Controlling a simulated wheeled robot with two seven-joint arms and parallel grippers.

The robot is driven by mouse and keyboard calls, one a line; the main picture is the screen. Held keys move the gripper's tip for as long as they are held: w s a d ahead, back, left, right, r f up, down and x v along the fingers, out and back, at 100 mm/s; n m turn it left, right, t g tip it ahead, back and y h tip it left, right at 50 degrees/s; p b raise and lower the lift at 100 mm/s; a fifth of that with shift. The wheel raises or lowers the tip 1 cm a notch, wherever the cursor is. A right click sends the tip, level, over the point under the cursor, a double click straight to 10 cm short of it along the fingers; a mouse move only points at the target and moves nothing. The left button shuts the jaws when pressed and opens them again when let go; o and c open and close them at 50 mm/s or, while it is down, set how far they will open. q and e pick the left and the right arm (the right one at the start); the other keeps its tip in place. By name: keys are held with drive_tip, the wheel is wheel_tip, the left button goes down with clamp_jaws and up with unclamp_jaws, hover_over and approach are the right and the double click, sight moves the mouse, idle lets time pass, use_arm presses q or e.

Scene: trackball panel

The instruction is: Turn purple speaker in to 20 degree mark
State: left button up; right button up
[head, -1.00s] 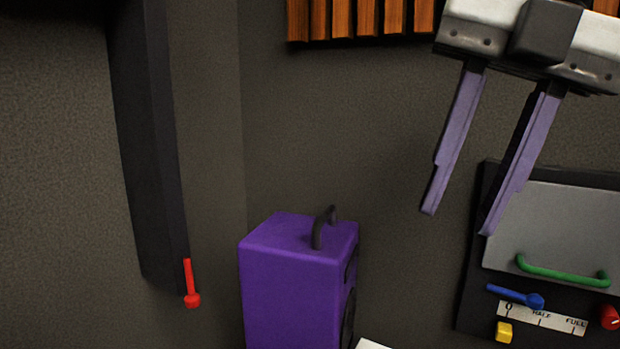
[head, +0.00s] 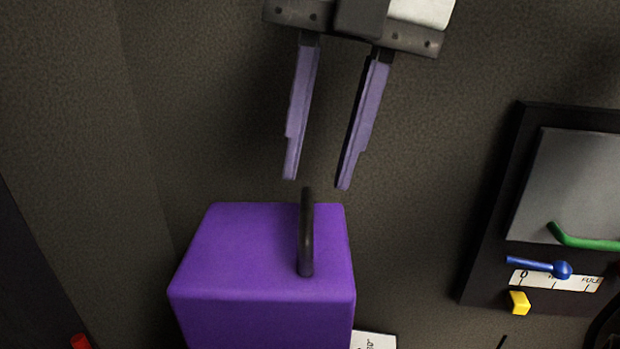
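The purple speaker (head: 240,255) stands at the lower middle of the head view, its lower part cut off by the frame edge. My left gripper is not in view.
A dark panel (head: 490,230) on the right holds a grey plate (head: 570,185) with a green handle (head: 585,242), a blue lever (head: 540,266), a scale strip and a yellow knob (head: 519,302). A red piece (head: 80,342) shows at lower left. The wall behind is bare.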

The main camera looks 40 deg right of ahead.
sight(308, 205)
drive_tip(key=shift+w+a+f, duration=0.15)
drive_tip(key=shift+f, duration=0.75)
drive_tip(key=shift+w+a+f, duration=0.15)
drive_tip(key=shift+f, duration=0.75)
clamp_jaws()
